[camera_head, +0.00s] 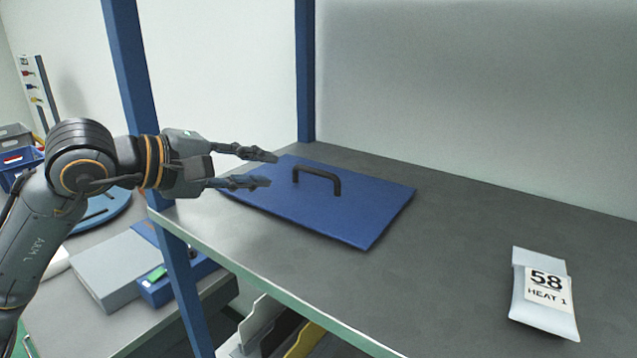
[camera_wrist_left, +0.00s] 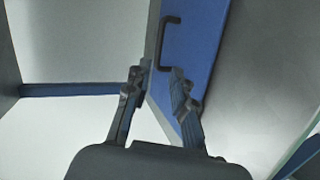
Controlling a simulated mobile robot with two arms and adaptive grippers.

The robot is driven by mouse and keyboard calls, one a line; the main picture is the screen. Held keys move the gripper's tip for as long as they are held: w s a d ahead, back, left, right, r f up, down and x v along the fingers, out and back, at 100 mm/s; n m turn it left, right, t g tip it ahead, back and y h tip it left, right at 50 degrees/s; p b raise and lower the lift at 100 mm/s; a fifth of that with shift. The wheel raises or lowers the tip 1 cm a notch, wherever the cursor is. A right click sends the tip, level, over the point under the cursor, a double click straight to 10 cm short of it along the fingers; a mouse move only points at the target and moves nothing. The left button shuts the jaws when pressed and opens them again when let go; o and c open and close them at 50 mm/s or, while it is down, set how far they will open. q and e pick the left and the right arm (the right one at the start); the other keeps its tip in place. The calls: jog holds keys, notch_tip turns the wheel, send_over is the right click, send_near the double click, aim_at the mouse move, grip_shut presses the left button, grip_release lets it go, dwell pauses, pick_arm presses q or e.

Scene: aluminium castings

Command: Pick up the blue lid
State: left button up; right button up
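The blue lid (camera_head: 345,215) lies flat on the grey shelf, with a black handle (camera_head: 318,177) standing up from its top. My left gripper (camera_head: 268,170) comes in from the left and is open and empty. Its fingers hang over the lid's left edge, short of the handle. In the left wrist view, the lid (camera_wrist_left: 190,60) lies beyond the fingers of the left gripper (camera_wrist_left: 157,78), and its handle (camera_wrist_left: 163,45) shows ahead, above the fingertips. My right gripper is not in view.
The grey shelf (camera_head: 440,260) has blue uprights (camera_head: 305,80) at its back and left. A pale packet (camera_head: 543,292) labelled "58 HEAT 1" lies at the right. A grey box (camera_head: 120,270) sits on a lower surface at the left. The shelf between lid and packet is clear.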

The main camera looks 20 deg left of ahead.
aim_at(313, 172)
pick_arm(q)
jog(key=p+x, duration=0.1)
jog(key=x, duration=0.4)
jog(key=shift+d+r, duration=0.1)
jog(key=shift+d, duration=0.05)
jog(key=shift+w+d, duration=0.15)
jog(key=shift+w, duration=0.05)
jog(key=shift+w+d+f+p, duration=0.1)
jog(key=shift+w+f+p, duration=0.1)
jog(key=shift+p, duration=0.15)
jog(key=p+x, duration=0.3)
jog(key=x, duration=0.1)
jog(key=shift+w, duration=0.2)
jog(key=shift+w+d+f, duration=0.2)
jog(key=shift+s, duration=0.1)
jog(key=shift+c, duration=0.6)
grip_shut()
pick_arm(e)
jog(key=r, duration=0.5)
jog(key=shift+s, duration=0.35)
